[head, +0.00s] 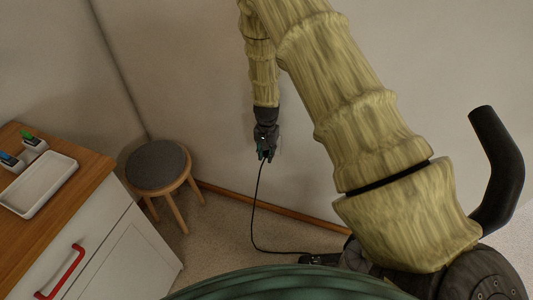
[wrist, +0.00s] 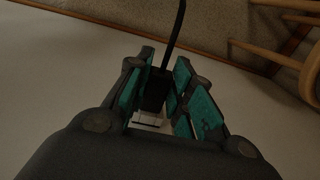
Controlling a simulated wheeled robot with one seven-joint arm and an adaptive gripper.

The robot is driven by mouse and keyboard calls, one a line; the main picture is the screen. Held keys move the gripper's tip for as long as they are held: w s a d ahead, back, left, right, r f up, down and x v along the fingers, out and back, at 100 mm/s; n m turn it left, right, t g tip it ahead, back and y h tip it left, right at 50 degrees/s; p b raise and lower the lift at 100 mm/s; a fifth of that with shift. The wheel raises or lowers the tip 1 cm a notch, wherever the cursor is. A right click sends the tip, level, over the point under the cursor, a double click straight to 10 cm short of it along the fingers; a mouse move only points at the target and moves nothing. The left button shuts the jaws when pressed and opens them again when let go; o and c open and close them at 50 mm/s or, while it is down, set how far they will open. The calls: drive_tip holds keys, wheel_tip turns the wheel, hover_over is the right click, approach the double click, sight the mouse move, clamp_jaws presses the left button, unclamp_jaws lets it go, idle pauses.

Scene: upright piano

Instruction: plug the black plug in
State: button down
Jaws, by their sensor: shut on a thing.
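My gripper (head: 264,153) is at the wall, its fingers pointing down in the head view. In the wrist view its green-padded fingers (wrist: 160,98) are shut on the black plug (wrist: 155,92). A black cable (wrist: 176,35) leaves the plug; in the head view the cable (head: 254,205) hangs from the gripper to the floor. A pale plate, seemingly the socket (head: 279,145), shows on the wall just right of the gripper. A white part (wrist: 148,119) shows between the fingers beside the plug. I cannot tell whether the plug's pins are in the socket.
A round stool (head: 157,165) with a dark seat stands left of the gripper. A wooden-topped cabinet (head: 95,165) with a white tray (head: 38,184) and a red handle (head: 62,272) is further left. A wooden baseboard (head: 270,211) runs along the wall. The cable reaches a dark object (head: 319,259) on the floor.

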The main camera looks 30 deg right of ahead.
sight(267, 153)
drive_tip(key=c, duration=1.2)
unclamp_jaws()
drive_tip(key=shift+r, duration=0.1)
wheel_tip(267, 153, up, 12)
drive_tip(key=shift+f, duration=0.1)
